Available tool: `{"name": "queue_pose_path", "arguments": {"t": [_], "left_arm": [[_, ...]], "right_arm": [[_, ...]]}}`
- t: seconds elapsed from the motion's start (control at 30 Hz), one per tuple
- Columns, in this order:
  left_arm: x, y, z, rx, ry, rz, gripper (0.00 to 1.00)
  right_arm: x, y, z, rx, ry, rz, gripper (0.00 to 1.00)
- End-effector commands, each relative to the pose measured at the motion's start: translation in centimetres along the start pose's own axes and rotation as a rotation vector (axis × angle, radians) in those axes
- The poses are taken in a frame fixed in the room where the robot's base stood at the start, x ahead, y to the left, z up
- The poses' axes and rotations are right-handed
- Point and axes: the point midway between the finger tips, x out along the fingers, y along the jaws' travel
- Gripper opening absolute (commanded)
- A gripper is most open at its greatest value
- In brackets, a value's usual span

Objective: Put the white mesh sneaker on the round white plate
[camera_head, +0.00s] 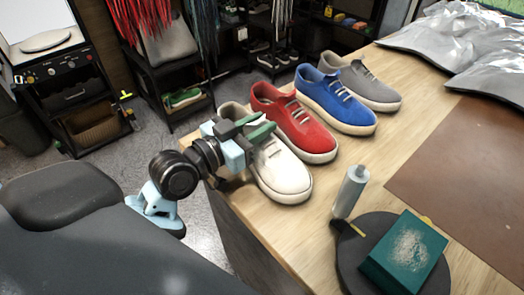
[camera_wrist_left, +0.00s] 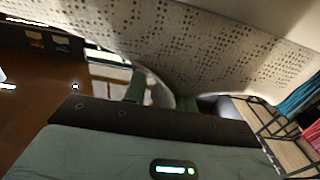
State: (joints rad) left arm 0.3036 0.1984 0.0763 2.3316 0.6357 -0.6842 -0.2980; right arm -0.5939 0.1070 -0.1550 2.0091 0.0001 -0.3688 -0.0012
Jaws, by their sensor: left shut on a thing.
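The white mesh sneaker (camera_head: 280,175) stands at the near left end of a row of sneakers on the wooden table. My left gripper (camera_head: 258,127) reaches in from the left, its green fingers shut on the sneaker's upper near the opening. In the left wrist view the sneaker's perforated white side (camera_wrist_left: 200,45) fills the top, close above the fingers; the exact grip is partly hidden. My right gripper is not in view.
Red (camera_head: 295,122), blue (camera_head: 337,98) and grey (camera_head: 369,88) sneakers stand beyond the white one, close together. A grey bottle (camera_head: 350,190) and a dark round tray (camera_head: 352,262) with a green box (camera_head: 405,252) are on the right. Floor separates table and cabinet.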

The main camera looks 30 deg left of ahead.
Motion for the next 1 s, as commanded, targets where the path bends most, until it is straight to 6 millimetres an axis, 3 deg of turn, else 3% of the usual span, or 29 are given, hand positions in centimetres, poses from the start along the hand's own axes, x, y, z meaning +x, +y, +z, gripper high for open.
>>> {"name": "queue_pose_path", "arguments": {"t": [0.47, 0.77, 1.0], "left_arm": [[0.0, 0.0, -0.4, 0.003, 0.003, 0.000, 0.00], [0.0, 0.0, -4.0, 0.005, 0.009, -0.001, 0.00], [-2.6, -3.6, -3.6, 0.007, -0.005, -0.004, 0.00]], "right_arm": [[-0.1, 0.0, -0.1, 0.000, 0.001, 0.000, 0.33], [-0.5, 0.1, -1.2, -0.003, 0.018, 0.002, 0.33], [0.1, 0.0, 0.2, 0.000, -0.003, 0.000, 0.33]]}}
